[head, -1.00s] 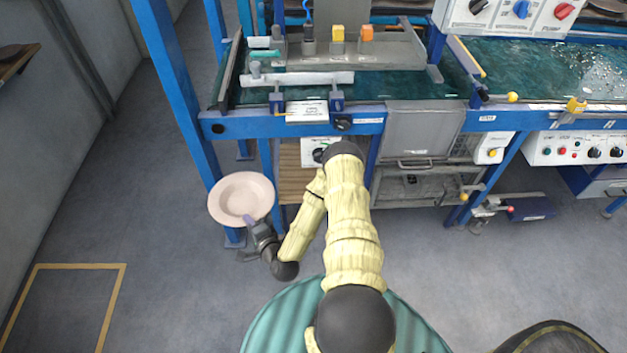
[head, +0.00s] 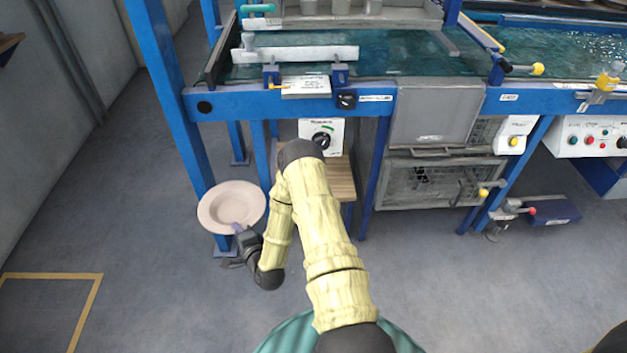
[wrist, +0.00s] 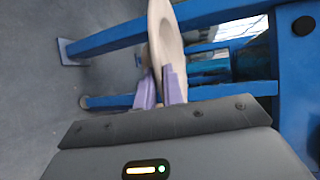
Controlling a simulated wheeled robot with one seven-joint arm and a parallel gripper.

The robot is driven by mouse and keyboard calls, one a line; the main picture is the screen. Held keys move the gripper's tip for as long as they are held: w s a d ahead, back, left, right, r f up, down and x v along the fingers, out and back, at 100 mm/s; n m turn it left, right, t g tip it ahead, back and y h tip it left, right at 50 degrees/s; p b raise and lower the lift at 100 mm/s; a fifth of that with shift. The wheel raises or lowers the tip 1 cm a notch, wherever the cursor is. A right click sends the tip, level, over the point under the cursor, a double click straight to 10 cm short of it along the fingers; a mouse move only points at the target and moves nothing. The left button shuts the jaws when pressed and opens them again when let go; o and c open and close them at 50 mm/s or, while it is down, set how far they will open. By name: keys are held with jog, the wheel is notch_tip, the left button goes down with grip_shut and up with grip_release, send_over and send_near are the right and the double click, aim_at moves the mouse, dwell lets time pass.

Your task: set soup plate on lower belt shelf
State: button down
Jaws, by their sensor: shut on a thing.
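The soup plate (head: 231,206) is pale pink with a wide rim. My gripper (head: 240,232) is shut on its near rim and holds it off the floor, left of the machine's front and beside the blue legs. In the wrist view the plate (wrist: 161,40) appears nearly edge-on between the two purple fingers of my gripper (wrist: 161,88). The green belt (head: 400,50) runs across the machine above a blue front beam (head: 440,97). Below that beam, a wooden shelf (head: 342,178) shows partly behind my arm. I cannot tell from these views which surface is the lower belt shelf.
Blue posts (head: 172,100) stand at the left of the machine. A grey metal cabinet with a mesh basket (head: 440,183) sits under the beam. Levers with yellow knobs (head: 537,69) stick out at the right. The floor (head: 120,200) at the left is open.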

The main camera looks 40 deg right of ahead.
notch_tip(320, 180, down, 15)
jog(key=b, duration=1.4)
jog(key=shift+w+a, duration=0.3)
jog(key=shift+w, duration=0.15)
jog(key=shift+w, duration=0.1)
